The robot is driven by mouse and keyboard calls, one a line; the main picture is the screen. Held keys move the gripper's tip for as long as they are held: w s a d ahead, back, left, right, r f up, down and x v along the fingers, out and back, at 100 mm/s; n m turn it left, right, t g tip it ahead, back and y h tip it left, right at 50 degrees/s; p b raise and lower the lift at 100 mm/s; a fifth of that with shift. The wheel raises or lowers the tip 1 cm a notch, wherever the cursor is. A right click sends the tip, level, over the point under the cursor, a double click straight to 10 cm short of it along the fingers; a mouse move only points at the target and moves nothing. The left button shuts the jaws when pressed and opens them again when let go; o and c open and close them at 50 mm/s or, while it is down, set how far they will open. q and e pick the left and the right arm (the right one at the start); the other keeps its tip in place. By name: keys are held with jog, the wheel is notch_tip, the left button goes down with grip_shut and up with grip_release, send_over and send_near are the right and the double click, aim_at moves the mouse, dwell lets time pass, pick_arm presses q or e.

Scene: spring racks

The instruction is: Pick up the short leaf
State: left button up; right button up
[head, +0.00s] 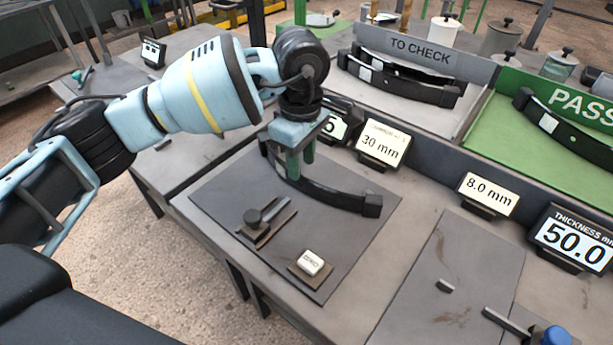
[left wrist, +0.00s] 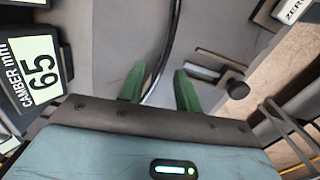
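A dark curved leaf (head: 335,193) with a block at its end lies on the dark mat (head: 224,192). My left gripper (head: 299,165) is above the leaf's far part, fingers pointing down. In the left wrist view its two green fingers (left wrist: 159,90) stand apart, with the leaf's thin dark edge (left wrist: 169,50) running up between them. I see no clear contact with the leaf. The gripper hides part of the leaf in the head view. More dark leaves (head: 400,78) lie in the grey TO CHECK tray (head: 420,50), and one (head: 565,130) lies in the green PASS tray (head: 490,125). My right gripper is not in view.
A small gauge with a black knob (head: 254,217) and a white ZERO button (head: 310,262) sit on the mat. Signs reading 30 mm (head: 383,145) and 8.0 mm (head: 487,194) and a thickness display (head: 572,238) stand along the table's back. A blue-knobbed tool (head: 556,337) is at lower right.

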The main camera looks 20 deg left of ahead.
aim_at(303, 179)
pick_arm(q)
jog(key=shift+s+d+f+p, duration=0.1)
jog(key=shift+f+p, duration=0.05)
jog(key=shift+f, duration=1.15)
jog(key=shift+s+d+f+p, duration=0.1)
jog(key=shift+f+p, duration=0.05)
jog(key=shift+f, duration=1.15)
grip_shut()
jog(key=shift+r, duration=0.1)
